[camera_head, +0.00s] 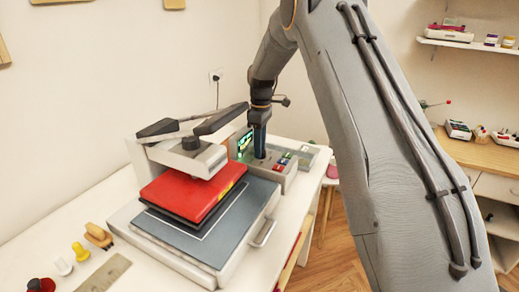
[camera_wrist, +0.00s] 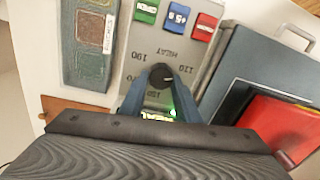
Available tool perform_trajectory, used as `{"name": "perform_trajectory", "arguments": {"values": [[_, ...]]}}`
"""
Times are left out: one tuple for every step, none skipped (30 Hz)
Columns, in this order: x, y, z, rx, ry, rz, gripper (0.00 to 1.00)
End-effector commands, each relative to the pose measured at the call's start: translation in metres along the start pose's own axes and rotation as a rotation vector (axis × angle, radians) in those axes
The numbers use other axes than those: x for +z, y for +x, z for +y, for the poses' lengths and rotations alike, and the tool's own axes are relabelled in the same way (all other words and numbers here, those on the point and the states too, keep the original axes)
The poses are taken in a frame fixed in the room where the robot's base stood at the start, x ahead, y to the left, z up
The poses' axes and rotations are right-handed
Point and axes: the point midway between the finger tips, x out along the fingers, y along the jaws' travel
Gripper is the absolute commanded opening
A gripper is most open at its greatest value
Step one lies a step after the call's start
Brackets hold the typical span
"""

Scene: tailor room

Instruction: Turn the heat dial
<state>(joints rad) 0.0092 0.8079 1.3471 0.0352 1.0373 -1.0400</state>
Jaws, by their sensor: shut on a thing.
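The heat dial (camera_wrist: 161,76) is a small dark round knob on the grey control panel (camera_wrist: 140,62) of a heat press. My gripper (camera_wrist: 160,85) is shut on the dial in the wrist view, with a blue finger on each side of it. Printed numbers ring the dial. In the head view my gripper (camera_head: 260,143) points down onto the panel, and its fingers hide the dial. A lit green display (camera_head: 243,142) stands beside it. The heat press (camera_head: 190,160) has a red pad over a dark blue plate.
Green, blue and red buttons (camera_wrist: 176,17) sit near the dial on the same panel. A wooden stamp (camera_head: 98,236), a yellow pin-like piece (camera_head: 80,251) and a ruler (camera_head: 104,273) lie on the white table at the front left. A handle (camera_head: 265,232) sticks out at the press's right side.

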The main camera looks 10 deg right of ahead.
Motion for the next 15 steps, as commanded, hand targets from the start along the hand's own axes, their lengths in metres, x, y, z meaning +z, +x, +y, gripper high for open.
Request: {"name": "perform_trajectory", "arguments": {"values": [[-0.0002, 0.0002, 0.0009, 0.001, 0.038, 0.003, 0.07], [-0.0002, 0.0001, 0.0011, 0.001, 0.065, 0.005, 0.07], [-0.0002, 0.0001, 0.0012, 0.001, 0.101, 0.007, 0.07], [-0.0002, 0.0001, 0.0013, 0.001, 0.129, 0.009, 0.07], [-0.0001, 0.0002, 0.0014, 0.001, 0.158, 0.011, 0.07], [-0.0001, 0.0003, 0.0015, 0.001, 0.196, 0.013, 0.07], [0.0, 0.0003, 0.0015, 0.001, 0.224, 0.015, 0.07], [0.0001, 0.0003, 0.0016, 0.001, 0.253, 0.016, 0.07], [0.0002, 0.0002, 0.0017, 0.001, 0.291, 0.019, 0.07], [0.0003, 0.0001, 0.0018, 0.001, 0.319, 0.02, 0.07], [0.0004, 0.0, 0.0019, 0.001, 0.347, 0.022, 0.07], [0.0006, -0.0002, 0.002, 0.001, 0.385, 0.024, 0.07], [0.0006, -0.0003, 0.0021, 0.001, 0.413, 0.026, 0.07], [0.0007, -0.0004, 0.0022, 0.001, 0.44, 0.028, 0.07], [0.0008, -0.0005, 0.0023, 0.001, 0.476, 0.03, 0.07]]}}
